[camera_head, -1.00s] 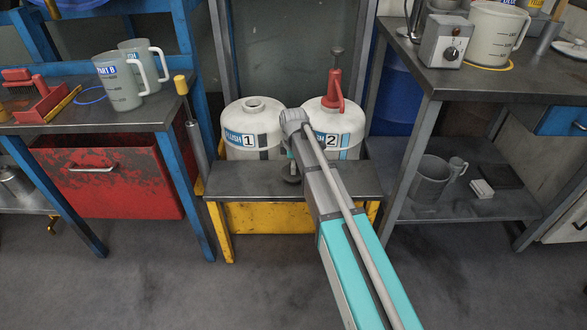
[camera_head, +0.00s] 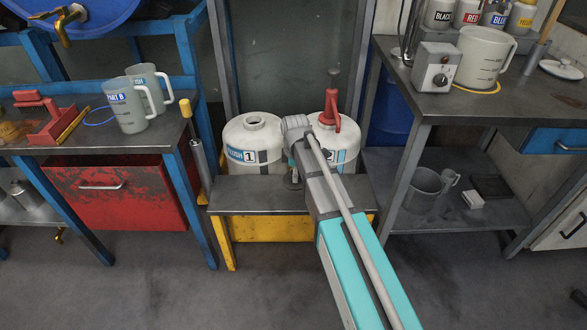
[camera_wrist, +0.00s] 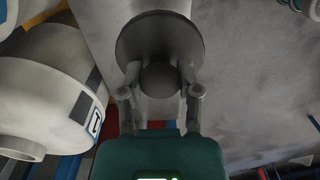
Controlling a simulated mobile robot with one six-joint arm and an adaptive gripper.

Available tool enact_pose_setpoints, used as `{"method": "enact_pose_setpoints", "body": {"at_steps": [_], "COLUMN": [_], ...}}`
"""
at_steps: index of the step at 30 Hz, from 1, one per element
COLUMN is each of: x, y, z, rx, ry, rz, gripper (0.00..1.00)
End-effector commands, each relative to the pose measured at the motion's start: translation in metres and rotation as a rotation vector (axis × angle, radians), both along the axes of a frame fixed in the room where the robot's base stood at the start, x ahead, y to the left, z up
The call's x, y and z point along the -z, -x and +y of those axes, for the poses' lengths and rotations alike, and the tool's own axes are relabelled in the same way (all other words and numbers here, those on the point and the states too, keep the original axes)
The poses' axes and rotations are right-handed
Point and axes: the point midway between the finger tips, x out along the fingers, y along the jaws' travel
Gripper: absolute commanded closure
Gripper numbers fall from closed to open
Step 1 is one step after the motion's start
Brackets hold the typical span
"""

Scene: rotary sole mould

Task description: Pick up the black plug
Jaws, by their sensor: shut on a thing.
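The black plug (camera_wrist: 160,34) is a dark round disc with a narrower rounded part facing my gripper, in the upper middle of the wrist view. My gripper (camera_wrist: 160,75) is shut on that narrower part, with one finger on each side. In the head view my gripper (camera_head: 292,180) is small and partly hidden by my arm, just over the low bench between the two drums. The plug is a small dark shape there, hard to make out. Whether it is clear of the bench top I cannot tell.
White drum 1 (camera_head: 240,140), with an open neck, stands behind the low bench (camera_head: 250,201). Drum 2 (camera_head: 347,140) carries a red pump (camera_head: 330,118) and is partly behind my arm. Benches flank both sides, with jugs (camera_head: 127,105) at left and a grey control box (camera_head: 436,68) at right.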

Motion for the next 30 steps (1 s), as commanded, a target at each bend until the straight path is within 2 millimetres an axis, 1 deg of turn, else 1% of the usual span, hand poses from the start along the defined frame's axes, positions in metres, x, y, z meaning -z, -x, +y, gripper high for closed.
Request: {"method": "enact_pose_setpoints", "body": {"at_steps": [1, 2, 3, 6, 9, 15, 21, 30], "x": [-0.013, -0.016, -0.019, -0.028, -0.035, -0.045, -0.049, -0.049], "y": [0.008, 0.011, 0.022, 0.043, 0.060, 0.084, 0.094, 0.095], "z": [-0.002, -0.002, -0.005, -0.010, -0.013, -0.018, -0.021, -0.021], "rx": [0.000, 0.000, 0.000, 0.000, 0.000, 0.000, 0.000, 0.000], "ry": [0.000, 0.000, 0.000, 0.000, 0.000, 0.000, 0.000, 0.000], "rz": [0.000, 0.000, 0.000, 0.000, 0.000, 0.000, 0.000, 0.000], "gripper": [1.00, 1.00, 1.00, 1.00, 1.00, 1.00, 1.00, 1.00]}}
